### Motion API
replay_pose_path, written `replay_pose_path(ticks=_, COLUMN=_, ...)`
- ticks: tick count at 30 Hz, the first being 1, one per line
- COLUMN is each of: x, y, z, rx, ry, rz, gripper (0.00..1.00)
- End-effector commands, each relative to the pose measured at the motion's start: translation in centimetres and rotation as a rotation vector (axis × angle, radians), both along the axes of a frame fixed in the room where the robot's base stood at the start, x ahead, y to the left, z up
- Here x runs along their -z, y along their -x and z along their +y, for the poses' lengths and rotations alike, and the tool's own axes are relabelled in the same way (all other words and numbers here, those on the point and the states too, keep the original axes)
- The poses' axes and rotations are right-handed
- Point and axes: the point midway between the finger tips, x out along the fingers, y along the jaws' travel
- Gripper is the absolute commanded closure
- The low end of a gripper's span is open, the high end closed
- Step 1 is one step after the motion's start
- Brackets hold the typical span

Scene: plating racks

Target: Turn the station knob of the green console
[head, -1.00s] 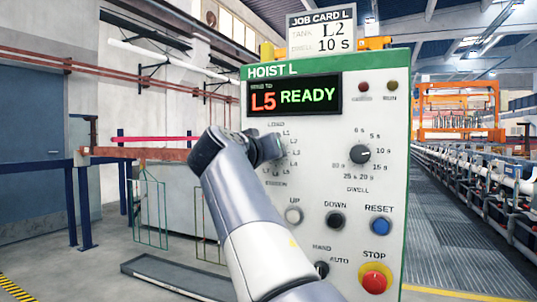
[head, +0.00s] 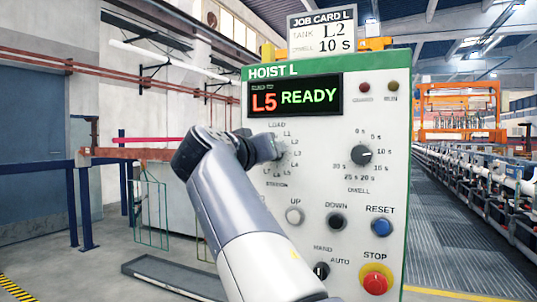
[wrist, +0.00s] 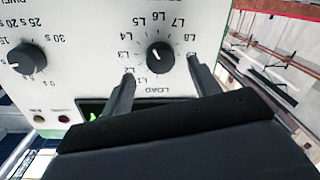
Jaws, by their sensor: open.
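The green-edged console (head: 408,180) is headed HOIST L, and its display (head: 295,95) reads L5 READY. The station knob (wrist: 160,57) is black, with its white mark towards L5 in the upside-down wrist view. My gripper (wrist: 160,68) is open, its two fingers on either side of the knob with a visible gap to each. Whether the tips reach knob depth I cannot tell. In the head view my gripper (head: 268,148) is at the station dial and hides the knob.
The job card (head: 321,38) reads tank L2, dwell 10 s. The dwell knob (head: 361,155) sits right of the station dial. Below are the UP button (head: 294,216), DOWN button (head: 336,220), blue RESET button (head: 381,227), red STOP button (head: 375,282) and hand/auto switch (head: 321,271).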

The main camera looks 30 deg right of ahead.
Motion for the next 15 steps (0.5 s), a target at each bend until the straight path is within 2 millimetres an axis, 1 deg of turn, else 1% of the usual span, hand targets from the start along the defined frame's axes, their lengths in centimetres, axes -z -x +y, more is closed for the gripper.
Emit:
replay_pose_path(ticks=1, x=-0.1, y=0.7, z=1.0, rx=-0.007, ry=0.001, rz=-0.001, gripper=0.42)
replay_pose_path(ticks=6, x=-0.2, y=2.7, z=3.2, rx=-0.005, ry=0.000, rz=0.000, gripper=0.42)
replay_pose_path(ticks=9, x=-0.2, y=3.5, z=4.3, rx=-0.005, ry=-0.001, rz=0.000, gripper=0.42)
replay_pose_path(ticks=15, x=-0.2, y=4.6, z=5.3, rx=-0.002, ry=-0.001, rz=0.000, gripper=0.42)
